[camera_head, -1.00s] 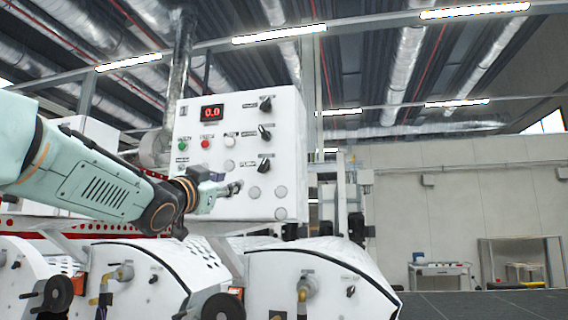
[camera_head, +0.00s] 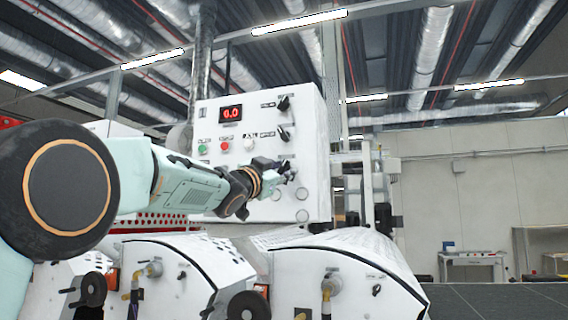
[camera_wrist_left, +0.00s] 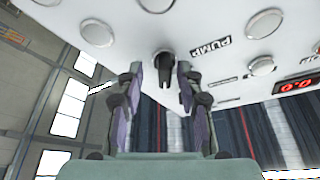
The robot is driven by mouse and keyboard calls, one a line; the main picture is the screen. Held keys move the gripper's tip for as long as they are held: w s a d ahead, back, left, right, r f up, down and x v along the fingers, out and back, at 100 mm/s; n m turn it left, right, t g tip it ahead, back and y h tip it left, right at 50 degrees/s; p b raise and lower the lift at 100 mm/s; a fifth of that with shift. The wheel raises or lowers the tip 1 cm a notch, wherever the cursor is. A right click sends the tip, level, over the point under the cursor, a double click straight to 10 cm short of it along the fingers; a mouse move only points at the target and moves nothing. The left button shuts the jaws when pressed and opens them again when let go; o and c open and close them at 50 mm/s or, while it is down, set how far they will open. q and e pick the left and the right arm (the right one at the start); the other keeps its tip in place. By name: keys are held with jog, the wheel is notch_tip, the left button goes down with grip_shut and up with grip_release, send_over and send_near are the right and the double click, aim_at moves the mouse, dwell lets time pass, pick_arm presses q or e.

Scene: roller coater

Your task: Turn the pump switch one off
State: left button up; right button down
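The white control panel (camera_head: 262,205) stands in the middle of the head view. Its two upper black rotary switches, the top one (camera_head: 283,103) and the middle one (camera_head: 285,133), show at the right. The lowest switch is mostly covered by my left gripper (camera_head: 287,170). In the left wrist view a black knob (camera_wrist_left: 163,64) stands beside a label reading PUMP (camera_wrist_left: 211,47); its number is not readable. My left gripper (camera_wrist_left: 160,85) is open, its two fingers on either side of the knob. Contact cannot be told. My right gripper is not in view.
The panel has a red display (camera_head: 231,114), a green button (camera_head: 203,149), a red button (camera_head: 225,146) and round white buttons. White rounded machine housings (camera_head: 345,275) with valves and handwheels (camera_head: 248,306) lie below. A table (camera_head: 472,258) stands far right.

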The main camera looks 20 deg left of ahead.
pick_arm(q)
jog(key=shift+w+d+r, duration=0.1)
jog(key=shift+w+r, duration=0.05)
jog(key=shift+w, duration=0.05)
jog(key=shift+s+a+r, duration=0.15)
jog(key=shift+s+a, duration=0.35)
jog(key=shift+a, duration=0.05)
jog(key=shift+w+d+f, duration=0.2)
jog(key=shift+w+d, duration=0.3)
jog(key=shift+w, duration=0.05)
jog(key=c, duration=0.4)
jog(key=shift+s+a, duration=0.2)
jog(key=shift+a, duration=0.15)
grip_shut()
jog(key=shift+d+r, duration=0.1)
jog(key=shift+d, duration=0.05)
